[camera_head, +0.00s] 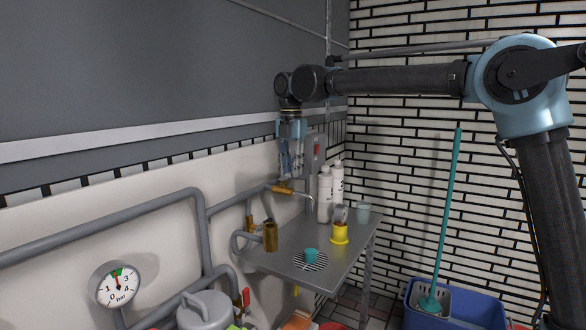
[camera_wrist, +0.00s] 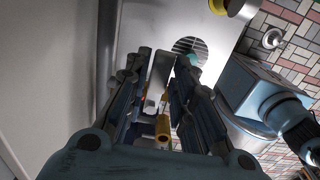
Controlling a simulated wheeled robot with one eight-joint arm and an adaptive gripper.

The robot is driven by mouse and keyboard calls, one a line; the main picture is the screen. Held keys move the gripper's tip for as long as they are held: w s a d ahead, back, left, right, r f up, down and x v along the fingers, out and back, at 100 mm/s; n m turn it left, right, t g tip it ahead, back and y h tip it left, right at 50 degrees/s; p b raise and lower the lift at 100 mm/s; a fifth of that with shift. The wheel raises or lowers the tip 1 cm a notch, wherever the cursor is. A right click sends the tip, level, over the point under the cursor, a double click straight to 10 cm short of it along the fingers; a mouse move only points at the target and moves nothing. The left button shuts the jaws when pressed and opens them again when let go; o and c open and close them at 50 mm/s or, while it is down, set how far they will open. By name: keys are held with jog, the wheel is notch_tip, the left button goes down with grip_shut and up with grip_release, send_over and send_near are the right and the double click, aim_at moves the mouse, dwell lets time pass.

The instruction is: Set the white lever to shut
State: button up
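My gripper (camera_head: 291,172) hangs pointing down over the brass tap (camera_head: 282,189) at the wall behind the metal table. In the wrist view my gripper (camera_wrist: 160,62) has its two fingers apart, with a gap between them. A pale flat bar (camera_wrist: 158,76) shows in that gap; it may be the white lever, but I cannot tell for sure. A brass piece (camera_wrist: 163,128) lies just below it in the picture. I cannot see contact between the fingers and the bar. In the head view no white lever stands out; my gripper may hide it.
The metal table (camera_head: 335,262) holds white bottles (camera_head: 324,196), a yellow holder (camera_head: 340,234) and a teal cup (camera_head: 311,255) on a drain grate. A brass cylinder (camera_head: 270,236) is at its left edge. Pipes (camera_head: 205,235) and a gauge (camera_head: 117,283) are on the left.

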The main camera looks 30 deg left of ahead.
jog(key=shift+o, duration=0.5)
jog(key=shift+s, duration=0.1)
jog(key=shift+r, duration=0.15)
notch_tip(320, 180, up, 12)
jog(key=shift+f, duration=0.2)
dwell(0.4)
